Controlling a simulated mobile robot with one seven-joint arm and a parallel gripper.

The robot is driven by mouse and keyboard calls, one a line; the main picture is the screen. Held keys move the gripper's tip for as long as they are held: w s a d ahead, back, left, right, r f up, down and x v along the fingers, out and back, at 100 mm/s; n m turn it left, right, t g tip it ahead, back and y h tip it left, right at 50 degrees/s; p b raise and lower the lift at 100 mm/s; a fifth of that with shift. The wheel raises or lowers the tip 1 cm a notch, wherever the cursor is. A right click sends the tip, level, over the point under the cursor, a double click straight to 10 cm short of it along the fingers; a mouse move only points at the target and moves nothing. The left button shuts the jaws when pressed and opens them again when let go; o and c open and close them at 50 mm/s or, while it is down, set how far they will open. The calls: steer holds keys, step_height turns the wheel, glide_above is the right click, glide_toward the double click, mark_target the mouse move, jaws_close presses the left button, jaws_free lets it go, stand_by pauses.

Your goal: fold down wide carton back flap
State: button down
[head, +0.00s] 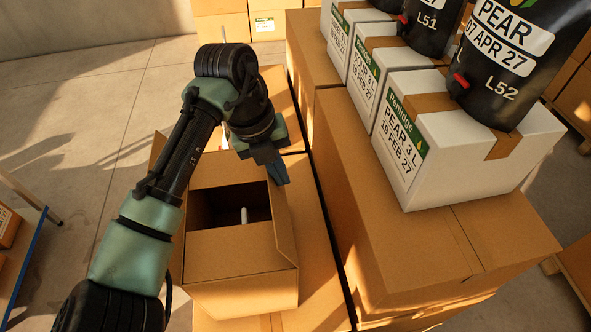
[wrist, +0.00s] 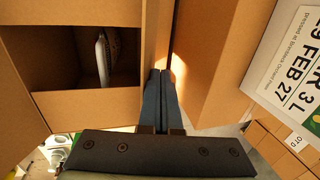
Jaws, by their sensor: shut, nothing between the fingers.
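The open carton (head: 245,287) stands upright on a stack of larger cartons. A panel on its back side (head: 225,178), seen partly behind my arm, appears to lie inward over the back of the opening; it also shows in the wrist view (wrist: 92,107). The front flap (head: 230,245) lies over the front part. The right flap (head: 284,232) stands up at the side.
White labelled boxes (head: 430,150) with black pouches (head: 505,65) stand on tall cartons (head: 390,235) just to the right, past a narrow gap. A blue-edged table (head: 25,262) is at the left. Open concrete floor (head: 85,100) lies to the back left.

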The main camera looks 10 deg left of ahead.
steer(key=shift+s+a, duration=0.3)
steer(key=shift+a, duration=0.6)
steer(key=a+f+b, duration=0.1)
steer(key=f+b, duration=0.1)
steer(key=s+a+f+b, duration=0.1)
steer(key=f, duration=0.1)
steer(key=shift+a+b, duration=0.35)
steer(key=shift+r, duration=0.1)
steer(key=w+d+p+v, duration=0.1)
steer(key=d+p+v, duration=0.2)
steer(key=p+v, duration=0.6)
steer(key=v, duration=0.6)
steer(key=shift+d+p, duration=0.2)
steer(key=shift+p, duration=0.15)
steer(key=shift+w, duration=0.1)
